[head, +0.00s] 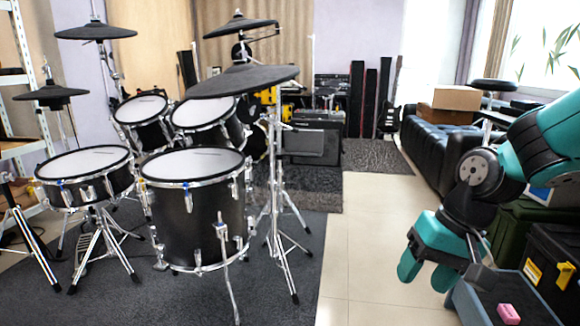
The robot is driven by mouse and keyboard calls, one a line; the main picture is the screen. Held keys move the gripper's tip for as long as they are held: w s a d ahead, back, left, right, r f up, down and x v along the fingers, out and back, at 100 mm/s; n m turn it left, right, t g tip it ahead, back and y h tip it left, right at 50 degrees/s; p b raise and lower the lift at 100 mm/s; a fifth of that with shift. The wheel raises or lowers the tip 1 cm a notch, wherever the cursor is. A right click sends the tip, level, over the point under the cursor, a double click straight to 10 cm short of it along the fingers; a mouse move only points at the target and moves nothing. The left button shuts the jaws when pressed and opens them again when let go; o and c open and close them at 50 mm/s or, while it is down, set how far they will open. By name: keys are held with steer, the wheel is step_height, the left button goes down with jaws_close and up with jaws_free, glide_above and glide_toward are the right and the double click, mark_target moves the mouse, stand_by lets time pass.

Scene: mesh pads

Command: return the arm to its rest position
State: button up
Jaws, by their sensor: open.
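My gripper (425,273) hangs at the end of my teal and black arm (490,165) at the right of the head view. Its two teal fingers point down and stand apart, with nothing seen between them. The arm reaches in from the right edge and is bent, with the gripper to the left of its dark wrist. The gripper shows in front of the pale tiled floor, near a grey-blue surface at the bottom right. The rest of the arm is cut off by the frame edge.
A pink block (508,313) lies on the grey-blue surface (475,300). A black case (553,268) with a yellow label stands beside it. A black sofa (432,150) is behind. Drums (195,215) stand at left on a dark mat. Tiled floor (370,240) between is clear.

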steer(key=s+a+r+n+p, duration=0.1)
steer(key=s+a+r+n, duration=0.3)
steer(key=s, duration=0.4)
steer(key=s+a+r+n, duration=0.3)
steer(key=s+a+n, duration=0.15)
steer(key=s, duration=0.25)
step_height(320, 180, up, 38)
steer(key=p, duration=3.8)
steer(key=shift+g, duration=0.3)
steer(key=shift+w+d+f, duration=0.1)
steer(key=shift+c, duration=0.4)
